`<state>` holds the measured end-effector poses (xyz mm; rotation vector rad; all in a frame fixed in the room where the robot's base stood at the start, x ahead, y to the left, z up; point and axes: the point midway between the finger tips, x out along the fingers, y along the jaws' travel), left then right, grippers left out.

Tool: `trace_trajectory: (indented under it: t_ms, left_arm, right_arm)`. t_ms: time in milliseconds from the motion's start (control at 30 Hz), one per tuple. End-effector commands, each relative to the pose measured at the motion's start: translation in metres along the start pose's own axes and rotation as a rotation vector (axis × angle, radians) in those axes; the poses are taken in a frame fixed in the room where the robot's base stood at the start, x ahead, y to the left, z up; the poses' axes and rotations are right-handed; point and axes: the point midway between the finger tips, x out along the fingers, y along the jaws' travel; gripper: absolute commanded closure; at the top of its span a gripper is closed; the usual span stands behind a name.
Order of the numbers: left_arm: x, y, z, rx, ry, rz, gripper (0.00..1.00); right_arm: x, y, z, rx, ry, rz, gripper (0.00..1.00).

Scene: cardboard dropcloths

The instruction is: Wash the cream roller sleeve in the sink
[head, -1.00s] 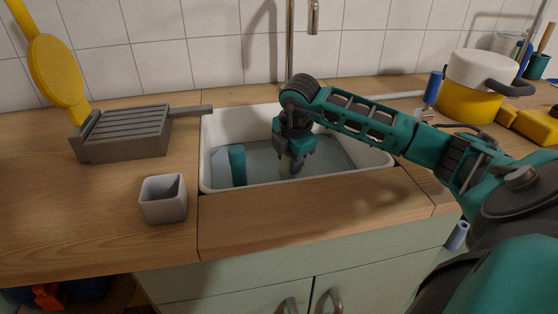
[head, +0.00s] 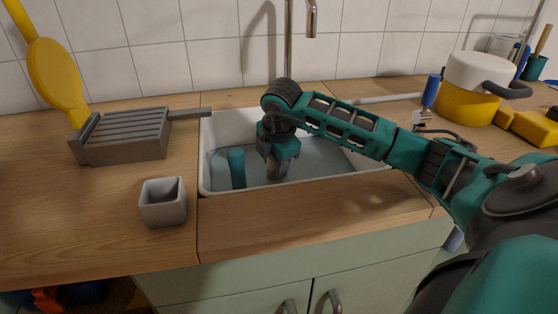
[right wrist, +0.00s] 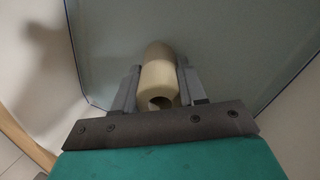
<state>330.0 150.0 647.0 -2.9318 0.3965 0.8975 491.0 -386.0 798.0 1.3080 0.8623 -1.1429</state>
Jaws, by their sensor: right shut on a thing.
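The cream roller sleeve (right wrist: 160,78) shows in the right wrist view as a hollow tube, its open end toward the camera. My right gripper (right wrist: 158,82) is shut on it, one finger on each side. In the head view my right gripper (head: 274,172) points down inside the white sink (head: 205,165), left of its middle. The sleeve's lower part seems to reach into the grey-blue water (head: 325,163); how deep I cannot tell. My left gripper is not in view.
A teal cylinder (head: 237,168) stands in the sink just left of my right gripper. A faucet (head: 289,50) rises behind the sink. A yellow and white pot (head: 470,90) stands right.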

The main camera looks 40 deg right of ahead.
Motion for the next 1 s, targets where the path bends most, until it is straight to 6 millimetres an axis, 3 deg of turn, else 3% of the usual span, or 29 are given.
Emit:
trace_trajectory:
  t_ms: [300,467,567,1000]
  left_arm:
    - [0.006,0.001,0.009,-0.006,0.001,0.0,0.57]
    - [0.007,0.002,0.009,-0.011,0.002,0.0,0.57]
    - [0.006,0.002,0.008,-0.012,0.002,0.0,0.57]
    - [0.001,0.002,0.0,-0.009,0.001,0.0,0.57]
  right_arm:
    - [0.002,-0.018,0.042,0.001,-0.004,-0.002,0.93]
    - [0.0,-0.021,0.049,-0.001,-0.001,0.001,0.93]
    - [-0.001,-0.019,0.045,-0.001,0.002,0.001,0.93]
    - [-0.001,0.002,-0.004,-0.001,0.001,0.001,0.93]
